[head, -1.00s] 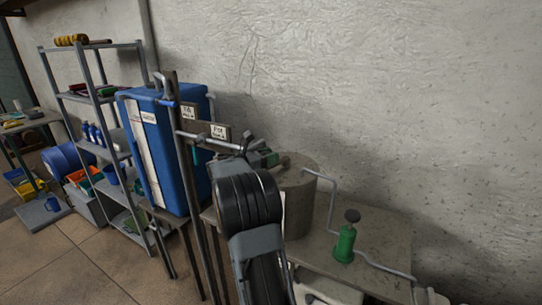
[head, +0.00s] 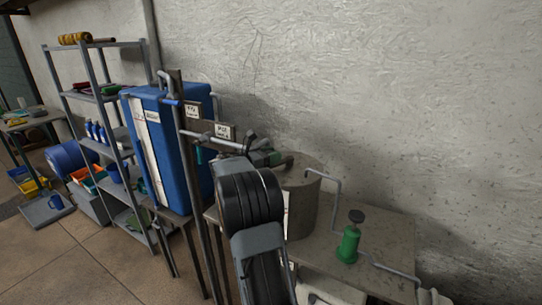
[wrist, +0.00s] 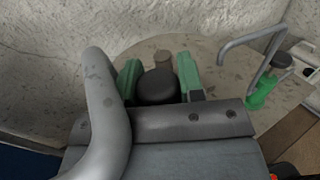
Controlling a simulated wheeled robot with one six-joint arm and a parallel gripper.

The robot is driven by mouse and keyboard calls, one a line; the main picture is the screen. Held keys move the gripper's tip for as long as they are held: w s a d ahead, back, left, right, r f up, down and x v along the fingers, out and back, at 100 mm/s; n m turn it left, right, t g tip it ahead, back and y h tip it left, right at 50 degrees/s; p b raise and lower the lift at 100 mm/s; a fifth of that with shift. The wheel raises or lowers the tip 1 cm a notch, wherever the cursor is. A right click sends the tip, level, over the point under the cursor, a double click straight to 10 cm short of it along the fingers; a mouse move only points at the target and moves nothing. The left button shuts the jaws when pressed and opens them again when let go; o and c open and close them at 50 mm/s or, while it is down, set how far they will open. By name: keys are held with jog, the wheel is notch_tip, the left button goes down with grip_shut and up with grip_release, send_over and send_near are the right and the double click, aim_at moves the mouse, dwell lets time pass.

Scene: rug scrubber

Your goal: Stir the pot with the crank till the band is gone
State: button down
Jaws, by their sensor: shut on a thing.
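The grey cylindrical pot (head: 303,210) stands on a table by the wall. My gripper (head: 268,158) is over the left part of its top, and my arm hides much of the pot's left side. In the wrist view, the pot's speckled top (wrist: 222,72) lies beneath my gripper (wrist: 158,80). Its two green fingers are shut around a dark rounded knob (wrist: 157,88), which looks like the crank's handle. The rest of the crank is hidden. I cannot make out a band.
A bent grey pipe (head: 337,190) runs beside the pot's right side. A green bottle-shaped fitting with a dark knob (head: 349,243) stands right of it on the table. A tall blue tank (head: 180,150) and upright posts are left of my arm. Shelves (head: 90,95) stand farther left.

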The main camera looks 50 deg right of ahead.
dwell(0.9)
jog(key=c, duration=1)
grip_release()
jog(key=shift+d, duration=0.15)
jog(key=shift+o, duration=1.2)
jog(key=b+v, duration=0.3)
jog(key=v, duration=1.1)
